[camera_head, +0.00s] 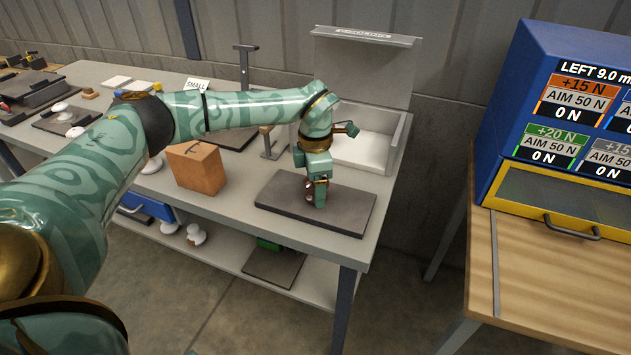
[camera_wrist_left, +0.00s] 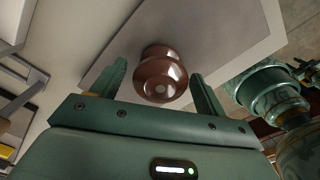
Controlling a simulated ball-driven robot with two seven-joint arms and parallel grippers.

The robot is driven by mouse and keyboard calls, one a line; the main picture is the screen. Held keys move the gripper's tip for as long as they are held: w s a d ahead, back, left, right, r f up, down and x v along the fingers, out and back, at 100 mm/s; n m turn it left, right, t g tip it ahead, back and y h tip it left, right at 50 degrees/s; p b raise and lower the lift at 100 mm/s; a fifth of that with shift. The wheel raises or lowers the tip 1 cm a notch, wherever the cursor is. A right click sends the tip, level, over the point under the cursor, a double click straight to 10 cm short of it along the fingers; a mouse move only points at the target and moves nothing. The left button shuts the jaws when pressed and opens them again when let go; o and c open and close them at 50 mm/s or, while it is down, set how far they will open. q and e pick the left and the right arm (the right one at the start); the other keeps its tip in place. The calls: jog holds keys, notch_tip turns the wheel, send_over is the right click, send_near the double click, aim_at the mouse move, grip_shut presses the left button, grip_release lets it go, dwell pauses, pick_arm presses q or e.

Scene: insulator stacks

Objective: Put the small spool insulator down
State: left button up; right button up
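The small spool insulator (camera_wrist_left: 162,76) is brown and glossy. In the left wrist view it is on a dark grey mat (camera_wrist_left: 215,45), between the fingers of my left gripper (camera_wrist_left: 160,88). The fingers are spread, with narrow gaps visible beside the spool. In the head view my left gripper (camera_head: 316,192) points down over the dark mat (camera_head: 345,214) at the front right of the grey bench. The spool (camera_head: 309,188) is mostly hidden there behind a finger. My right gripper is in neither view.
A brown box (camera_head: 196,168) stands left of the mat. A white-floored open bin (camera_head: 362,150) is behind it. A "SMALL" sign (camera_head: 197,85) and a dark stand (camera_head: 245,68) are farther back. A blue cabinet (camera_head: 525,75) is right.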

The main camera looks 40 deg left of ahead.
pick_arm(q)
notch_tip(320, 180, up, 12)
jog(key=p, duration=0.3)
jog(key=shift+r+p, duration=0.15)
jog(key=shift+p, duration=0.25)
